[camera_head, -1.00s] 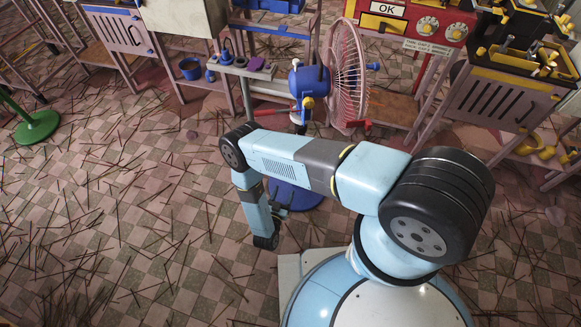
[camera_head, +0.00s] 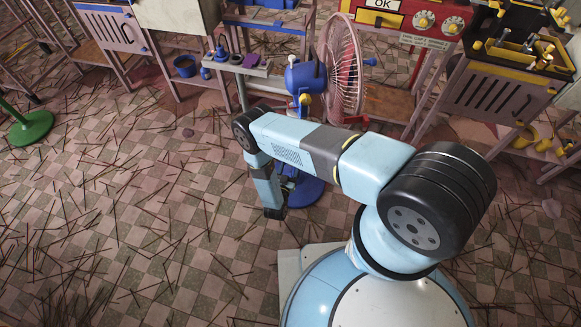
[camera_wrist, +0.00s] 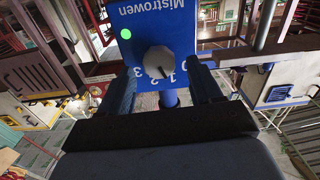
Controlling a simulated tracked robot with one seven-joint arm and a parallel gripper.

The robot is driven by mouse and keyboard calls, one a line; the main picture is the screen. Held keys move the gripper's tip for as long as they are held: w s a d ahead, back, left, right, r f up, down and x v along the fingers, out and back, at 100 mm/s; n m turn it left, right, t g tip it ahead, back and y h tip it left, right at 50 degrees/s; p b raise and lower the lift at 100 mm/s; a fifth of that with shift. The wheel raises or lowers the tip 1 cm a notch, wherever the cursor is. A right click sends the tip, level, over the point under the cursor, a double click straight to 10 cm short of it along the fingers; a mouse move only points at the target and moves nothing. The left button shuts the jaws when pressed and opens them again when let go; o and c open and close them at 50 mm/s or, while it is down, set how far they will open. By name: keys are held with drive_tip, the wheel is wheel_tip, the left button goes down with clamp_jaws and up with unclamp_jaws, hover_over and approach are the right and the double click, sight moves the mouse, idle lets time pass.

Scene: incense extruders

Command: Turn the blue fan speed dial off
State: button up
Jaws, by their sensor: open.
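The fan (camera_head: 342,68) stands at the upper middle of the head view, with a pale cage and a blue body. In the wrist view, its blue control panel (camera_wrist: 186,18) carries the name Mistrowen, a green dot and white numerals. A pale dial (camera_wrist: 158,61) sits on the panel beside the numerals; its exact setting is hard to read. My gripper (camera_wrist: 162,76) is open, its dark fingers on either side of the dial, below and around it in the picture. Whether they touch the dial cannot be told. In the head view, my forearm partly hides the fan's stand and the gripper.
A red machine (camera_head: 420,20) with dials stands right of the fan. A green round base (camera_head: 32,128) stands far left. Thin sticks litter the open tiled floor.

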drive_tip(key=shift+w+d, duration=0.2)
drive_tip(key=shift+w, duration=0.4)
drive_tip(key=shift+c, duration=0.4)
drive_tip(key=c, duration=1)
drive_tip(key=shift+o, duration=0.2)
drive_tip(key=shift+n, duration=0.4)
drive_tip(key=shift+a+n, duration=0.15)
drive_tip(key=shift+n, duration=1.65)
drive_tip(key=shift+a+n, duration=0.15)
drive_tip(key=shift+n, duration=1.65)
